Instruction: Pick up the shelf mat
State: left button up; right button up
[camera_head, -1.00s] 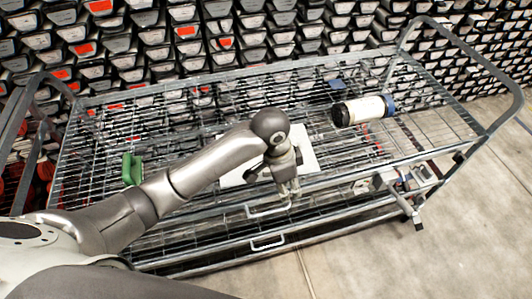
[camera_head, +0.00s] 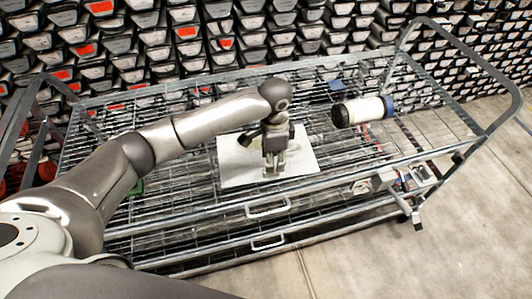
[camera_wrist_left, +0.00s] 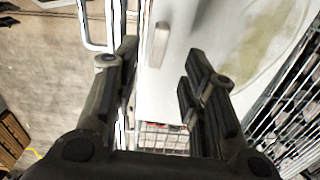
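The shelf mat (camera_head: 302,162) is a flat, white, roughly square sheet on the top wire shelf of the cart. In the left wrist view the mat (camera_wrist_left: 205,30) fills the upper middle and shows a large round beige mark. My left gripper (camera_head: 272,172) points down over the front middle of the mat and hides part of it. In the left wrist view its two fingers (camera_wrist_left: 160,58) are well apart with nothing gripped between them. The exact gap between the fingertips and the mat is hard to tell. My right gripper is not in view.
The metal cart (camera_head: 330,187) has raised end rails and small front handles. A white cylinder with black and blue ends (camera_head: 362,110) lies right of the mat. A green object (camera_head: 137,187) is mostly hidden behind my left arm. Racks of trays (camera_head: 150,40) stand behind.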

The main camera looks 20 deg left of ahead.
pick_arm(q)
jog(key=f, duration=0.3)
jog(key=f+p, duration=0.1)
jog(key=f, duration=0.1)
jog(key=shift+s+a, duration=0.15)
jog(key=shift+s, duration=0.1)
jog(key=shift+r, duration=0.1)
grip_shut()
